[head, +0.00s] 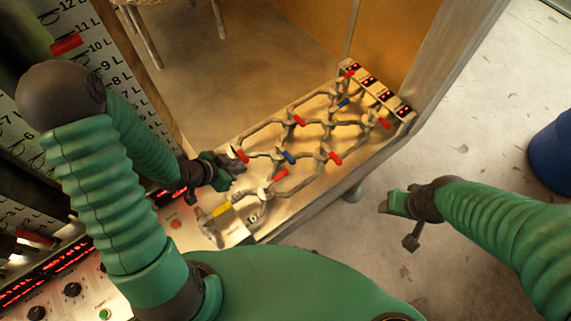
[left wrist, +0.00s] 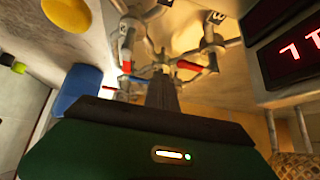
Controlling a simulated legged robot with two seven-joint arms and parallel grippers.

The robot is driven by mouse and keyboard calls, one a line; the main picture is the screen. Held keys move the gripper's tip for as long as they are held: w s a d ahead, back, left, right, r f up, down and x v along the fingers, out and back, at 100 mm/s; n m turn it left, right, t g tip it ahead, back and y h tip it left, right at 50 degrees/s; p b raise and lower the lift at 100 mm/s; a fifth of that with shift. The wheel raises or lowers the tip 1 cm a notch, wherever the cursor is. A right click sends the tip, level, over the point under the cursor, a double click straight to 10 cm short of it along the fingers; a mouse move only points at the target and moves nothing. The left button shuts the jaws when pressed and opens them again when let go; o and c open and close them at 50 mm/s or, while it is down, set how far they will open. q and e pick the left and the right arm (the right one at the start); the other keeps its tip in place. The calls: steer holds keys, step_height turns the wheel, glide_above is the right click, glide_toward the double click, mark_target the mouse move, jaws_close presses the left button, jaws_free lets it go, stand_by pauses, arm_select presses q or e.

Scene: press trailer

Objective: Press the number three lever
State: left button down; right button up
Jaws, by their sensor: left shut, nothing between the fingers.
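A panel of grey pipes (head: 265,150) carries several red levers, such as one at its near end (head: 280,175), and several blue levers, such as one in the middle (head: 290,157). A yellow lever (head: 222,209) sits at the near end. I cannot read which lever is number three. My left gripper (head: 230,170) is shut and empty, over the panel's near left end beside a red lever (head: 243,156). In the left wrist view its dark fingers (left wrist: 162,95) point toward pipes with a red lever (left wrist: 188,66). My right gripper (head: 397,207) hangs right of the panel, touching nothing; its jaw opening is unclear.
Red digit displays (head: 385,96) line the panel's far end. A tall level scale (head: 95,60) and a knob console (head: 75,290) stand at left. A blue barrel (head: 553,150) stands at right. The floor between panel and barrel is clear.

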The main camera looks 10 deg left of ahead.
mark_target(285, 153)
arm_select(q)
steer(key=shift+m+t+h, duration=0.3)
steer(key=shift+m+h, duration=0.1)
steer(key=shift+h, duration=0.5)
steer(key=x, duration=0.3)
steer(key=d+x, duration=0.1)
steer(key=x, duration=0.2)
steer(key=d+x, duration=0.1)
steer(key=x, duration=0.3)
steer(key=shift+s+d+r, duration=0.1)
steer(key=shift+s+r, duration=0.25)
steer(key=w+d, duration=0.3)
steer(key=shift+w+d+f+p, duration=0.15)
steer(key=shift+w+d+p, duration=0.05)
steer(key=shift+w+p, duration=0.1)
arm_select(e)
steer(key=shift+s+d+r, duration=0.3)
steer(key=shift+s+d, duration=0.1)
steer(key=shift+d, duration=0.05)
arm_select(q)
steer(key=shift+a, duration=0.15)
arm_select(e)
steer(key=shift+a, duration=0.15)
arm_select(q)
steer(key=shift+a, duration=0.1)
arm_select(e)
steer(key=shift+a, duration=0.1)
